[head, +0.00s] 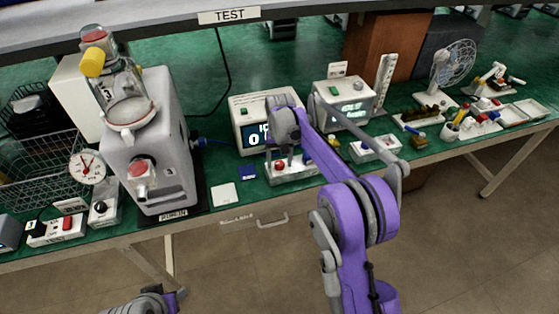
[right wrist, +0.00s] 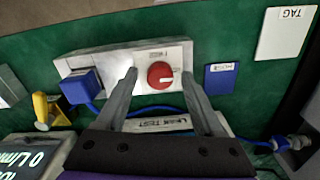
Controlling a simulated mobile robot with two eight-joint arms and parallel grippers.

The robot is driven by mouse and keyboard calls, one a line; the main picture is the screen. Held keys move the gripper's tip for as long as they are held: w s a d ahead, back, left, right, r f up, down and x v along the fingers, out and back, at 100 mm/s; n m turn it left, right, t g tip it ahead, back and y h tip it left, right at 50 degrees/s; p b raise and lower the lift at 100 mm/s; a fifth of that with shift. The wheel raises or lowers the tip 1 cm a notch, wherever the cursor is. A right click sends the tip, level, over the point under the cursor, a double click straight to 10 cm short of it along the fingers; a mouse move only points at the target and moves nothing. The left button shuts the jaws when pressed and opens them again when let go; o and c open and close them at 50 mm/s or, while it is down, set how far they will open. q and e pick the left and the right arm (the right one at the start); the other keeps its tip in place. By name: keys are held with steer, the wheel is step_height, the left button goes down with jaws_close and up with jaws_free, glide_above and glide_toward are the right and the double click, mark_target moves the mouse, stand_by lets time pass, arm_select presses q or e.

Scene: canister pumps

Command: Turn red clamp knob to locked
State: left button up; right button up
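The red clamp knob (right wrist: 160,75) is round, with a white mark toward its right side in the right wrist view. It sits on the face of a pale grey fixture (right wrist: 115,62). In the head view the knob (head: 279,165) shows on the fixture (head: 295,176) at the bench's front. My right gripper (right wrist: 159,75) is open, its two fingers on either side of the knob, with visible gaps. The small print by the knob is too blurred to read. Part of my left arm shows at the bottom left of the head view; its fingers are not visible.
A blue block (right wrist: 82,86) with a cable is on the fixture's left in the right wrist view. A blue card (right wrist: 221,77) and a white tag (right wrist: 284,32) lie to the right. A display box (head: 262,110) stands behind the fixture; a large grey pump (head: 165,125) stands left.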

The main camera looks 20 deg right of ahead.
mark_target(280, 163)
step_height(280, 163, up, 11)
steer(key=shift+p, duration=0.3)
stand_by(0.4)
steer(key=shift+s, duration=0.1)
steer(key=s+r+n+t, duration=0.1)
steer(key=s+r+t, duration=0.25)
steer(key=s, duration=1.35)
steer(key=s+f+t, duration=0.1)
steer(key=s+f, duration=0.3)
steer(key=s, duration=0.5)
steer(key=s+f+n+t+p, duration=0.1)
steer(key=s+f, duration=0.3)
steer(key=s, duration=0.4)
steer(key=shift+s+d, duration=0.2)
steer(key=shift+s, duration=0.15)
